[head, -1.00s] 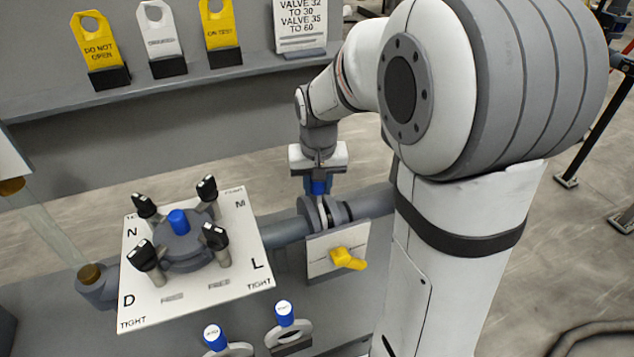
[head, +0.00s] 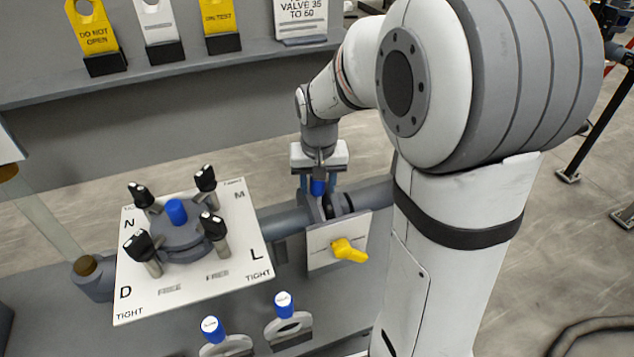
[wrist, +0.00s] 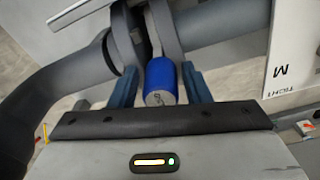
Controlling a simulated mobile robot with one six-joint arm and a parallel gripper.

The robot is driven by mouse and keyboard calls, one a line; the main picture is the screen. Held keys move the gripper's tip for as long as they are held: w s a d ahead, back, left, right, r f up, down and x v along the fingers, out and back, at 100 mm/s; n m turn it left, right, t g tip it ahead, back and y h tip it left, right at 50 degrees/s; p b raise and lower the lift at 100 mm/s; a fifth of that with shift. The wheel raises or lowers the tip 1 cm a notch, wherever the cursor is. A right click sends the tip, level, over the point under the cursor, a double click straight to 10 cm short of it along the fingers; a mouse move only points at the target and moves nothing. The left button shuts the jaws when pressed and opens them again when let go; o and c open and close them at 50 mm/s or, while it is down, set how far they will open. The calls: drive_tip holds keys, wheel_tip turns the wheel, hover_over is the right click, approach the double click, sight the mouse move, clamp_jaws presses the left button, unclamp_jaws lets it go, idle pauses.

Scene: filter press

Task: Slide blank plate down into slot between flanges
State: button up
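The blank plate's blue handle (head: 318,187) stands up at the pipe flanges (head: 328,206). In the wrist view the handle (wrist: 161,82) lies between my two fingers, with a narrow gap on each side. My gripper (head: 318,184) is open around it, fingers apart. The two grey flange discs (wrist: 122,38) show just beyond the handle, which lines up with the slot between them. The plate's body is mostly hidden by the flanges and handle, so I cannot tell how deep it sits.
A white panel with a yellow lever (head: 347,250) is in front of the flanges. Left is a white board (head: 135,285) with black knobs. Two blue-handled ring plates (head: 284,303) stand at the front. A tag shelf (head: 190,68) runs behind. My arm fills the right.

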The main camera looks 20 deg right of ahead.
drive_tip(key=shift+o, duration=1)
drive_tip(key=r, duration=0.7)
drive_tip(key=shift+s+a+r, duration=0.1)
drive_tip(key=shift+s+r, duration=0.3)
drive_tip(key=shift+s, duration=0.1)
drive_tip(key=s+f+n+t, duration=0.1)
drive_tip(key=s+f+n, duration=0.1)
drive_tip(key=s, duration=1.4)
drive_tip(key=shift+s+f+t, duration=0.25)
drive_tip(key=shift+f+t, duration=0.05)
drive_tip(key=shift+t, duration=0.1)
